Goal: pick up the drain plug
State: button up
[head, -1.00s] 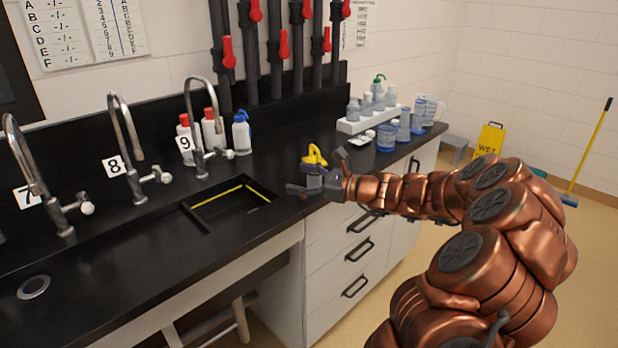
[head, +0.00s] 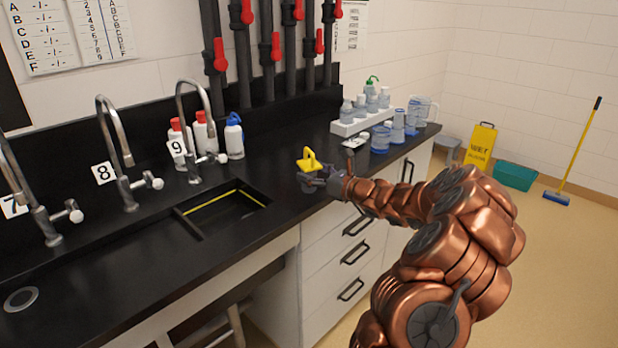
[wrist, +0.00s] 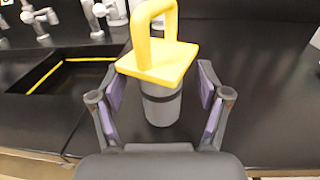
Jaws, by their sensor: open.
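In the head view my gripper (head: 322,176) partly hides the plug's lower body.
The sink basin (head: 225,212) with a yellow strip lies left of the plug. Bottles (head: 234,136) and tap 9 (head: 190,140) stand behind it. A white rack (head: 362,122) and beakers (head: 380,138) stand farther right. The counter right beside the plug is clear.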

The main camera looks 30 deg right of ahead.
aim_at(309, 163)
jog(key=shift+w+a, duration=0.15)
jog(key=shift+w, duration=0.45)
jog(key=shift+c, duration=0.3)
grip_shut()
jog(key=shift+r, duration=0.15)
jog(key=shift+r, duration=1.55)
jog(key=shift+s+r, duration=0.15)
jog(key=shift+s, duration=0.1)
jog(key=s+a+r+b, duration=0.1)
jog(key=s+a+b, duration=0.1)
jog(key=s, duration=1.3)
jog(key=shift+s+a+r, duration=0.2)
jog(key=shift+a, duration=0.1)
